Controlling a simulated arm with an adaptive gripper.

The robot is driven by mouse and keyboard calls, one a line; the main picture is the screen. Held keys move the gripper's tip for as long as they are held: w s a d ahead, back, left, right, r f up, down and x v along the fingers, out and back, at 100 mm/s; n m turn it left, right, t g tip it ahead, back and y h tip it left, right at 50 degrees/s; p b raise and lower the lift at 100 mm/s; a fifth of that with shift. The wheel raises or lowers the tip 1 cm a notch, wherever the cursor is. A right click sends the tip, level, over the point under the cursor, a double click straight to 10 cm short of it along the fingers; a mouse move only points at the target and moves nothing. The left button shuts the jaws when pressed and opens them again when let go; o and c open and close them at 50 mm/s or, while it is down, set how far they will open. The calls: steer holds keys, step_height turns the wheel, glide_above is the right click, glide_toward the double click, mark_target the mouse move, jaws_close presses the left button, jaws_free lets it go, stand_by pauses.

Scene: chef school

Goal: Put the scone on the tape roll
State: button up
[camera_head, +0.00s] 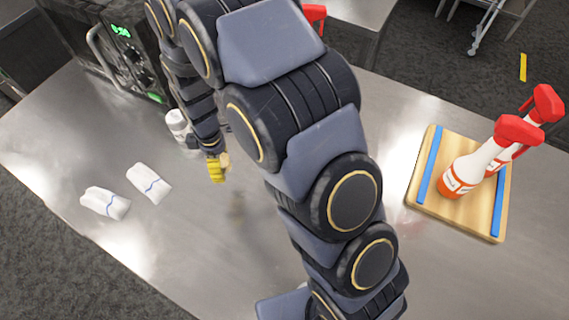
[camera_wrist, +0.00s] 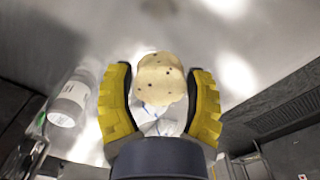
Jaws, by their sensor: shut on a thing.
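My gripper (camera_head: 217,168) hangs over the left-middle of the steel table in the head view, with its yellow fingers pointing down. It is shut on the scone (camera_wrist: 161,80), a pale round piece with dark specks. In the wrist view the scone sits between the two yellow fingers, near their tips. In the head view only a small beige part of the scone (camera_head: 225,159) shows beside the fingers. I cannot make out a tape roll in either view; my arm hides much of the middle of the table.
Two folded white cloths (camera_head: 149,184) (camera_head: 106,203) lie left of my gripper. A white bottle (camera_head: 178,127) stands close behind it. A black oven-like appliance (camera_head: 128,60) is at back left. A wooden board (camera_head: 432,196) at right holds red-topped spray bottles (camera_head: 466,173). The front table is clear.

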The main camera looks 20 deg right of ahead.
steer(key=s+d+m, duration=0.1)
steer(key=d+m, duration=0.3)
steer(key=d, duration=0.4)
steer(key=s+d+m, duration=0.2)
steer(key=d+m, duration=0.2)
steer(key=d, duration=0.5)
steer(key=s+d+r+m, duration=0.1)
steer(key=d+m, duration=0.3)
steer(key=d, duration=0.5)
steer(key=shift+s, duration=0.65)
steer(key=shift+f, duration=3.95)
steer(key=shift+f, duration=0.1)
steer(key=o, duration=1.1)
